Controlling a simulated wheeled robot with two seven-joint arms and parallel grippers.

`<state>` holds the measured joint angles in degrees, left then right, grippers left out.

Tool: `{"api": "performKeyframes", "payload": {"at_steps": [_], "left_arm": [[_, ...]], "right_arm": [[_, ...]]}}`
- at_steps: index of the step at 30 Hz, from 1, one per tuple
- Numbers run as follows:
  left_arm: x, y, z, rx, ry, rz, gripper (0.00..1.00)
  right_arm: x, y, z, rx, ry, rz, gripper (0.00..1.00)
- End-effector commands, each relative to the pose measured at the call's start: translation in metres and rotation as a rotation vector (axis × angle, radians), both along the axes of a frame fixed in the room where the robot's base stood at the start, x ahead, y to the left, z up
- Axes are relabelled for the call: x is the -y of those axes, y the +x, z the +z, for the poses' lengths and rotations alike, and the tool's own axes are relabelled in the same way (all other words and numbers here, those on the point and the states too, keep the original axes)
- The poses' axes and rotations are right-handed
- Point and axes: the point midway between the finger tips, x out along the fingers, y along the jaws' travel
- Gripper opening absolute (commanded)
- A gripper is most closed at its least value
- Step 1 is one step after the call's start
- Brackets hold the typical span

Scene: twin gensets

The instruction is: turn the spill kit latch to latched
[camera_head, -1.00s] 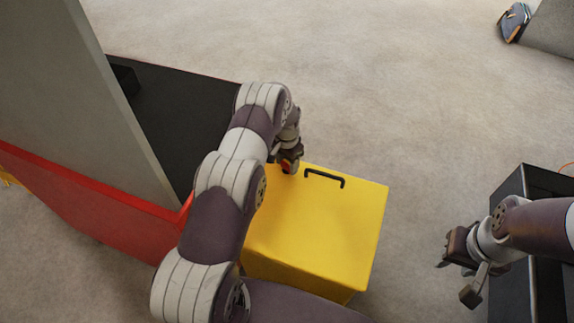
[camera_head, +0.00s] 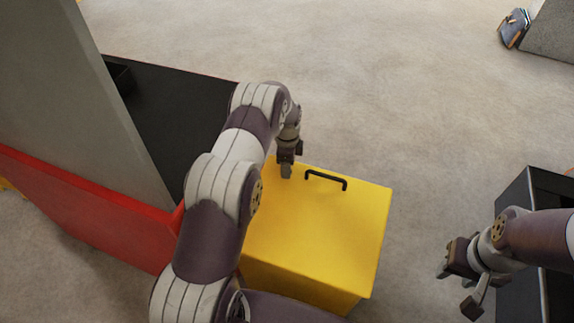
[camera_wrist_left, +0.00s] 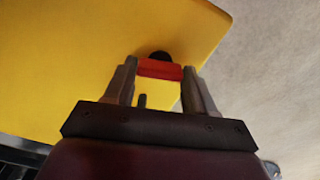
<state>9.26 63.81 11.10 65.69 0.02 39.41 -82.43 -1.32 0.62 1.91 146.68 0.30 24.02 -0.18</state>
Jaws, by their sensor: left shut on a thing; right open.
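The spill kit is a yellow box (camera_head: 325,230) in the middle of the head view, with a black handle (camera_head: 326,179) on its top. Its red latch (camera_wrist_left: 159,69) shows in the left wrist view, with a round black part behind it, against the yellow surface. My left gripper (camera_head: 286,172) is at the box's far left edge, left of the handle. It is shut on the red latch, one finger at each end. In the head view the latch is hidden by the gripper. My right gripper (camera_head: 456,284) is open and empty, right of the box.
A red-sided unit with a black top (camera_head: 185,115) and a grey panel (camera_head: 85,100) stands left of the box. A dark open-topped box (camera_head: 513,205) is at the right beside my right arm. The floor beyond the yellow box is clear.

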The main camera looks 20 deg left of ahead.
Motion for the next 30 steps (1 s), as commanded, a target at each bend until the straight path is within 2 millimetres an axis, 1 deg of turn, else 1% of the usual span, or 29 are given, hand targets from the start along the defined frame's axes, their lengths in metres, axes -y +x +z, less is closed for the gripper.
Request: {"api": "performKeyframes", "payload": {"at_steps": [6, 12, 19, 30], "left_arm": [[-0.0002, 0.0001, -0.0005, 0.0, 0.0, -0.132, 0.25], [-0.0003, 0.0002, 0.0001, 0.0, 0.0, -0.211, 0.25], [-0.0002, 0.0001, 0.0003, 0.0, 0.0, -0.248, 0.25], [-0.0003, 0.0002, 0.0004, 0.0, 0.001, -0.254, 0.25]], "right_arm": [[0.0, -0.0001, -0.0046, 0.0, 0.0, 0.0, 0.43], [0.0, 0.0, -0.0063, 0.0, 0.0, 0.0, 0.43], [0.0, 0.0, -0.0069, 0.0, 0.0, 0.0, 0.43], [0.0, 0.0, -0.0069, 0.0, 0.0, 0.0, 0.43]]}}
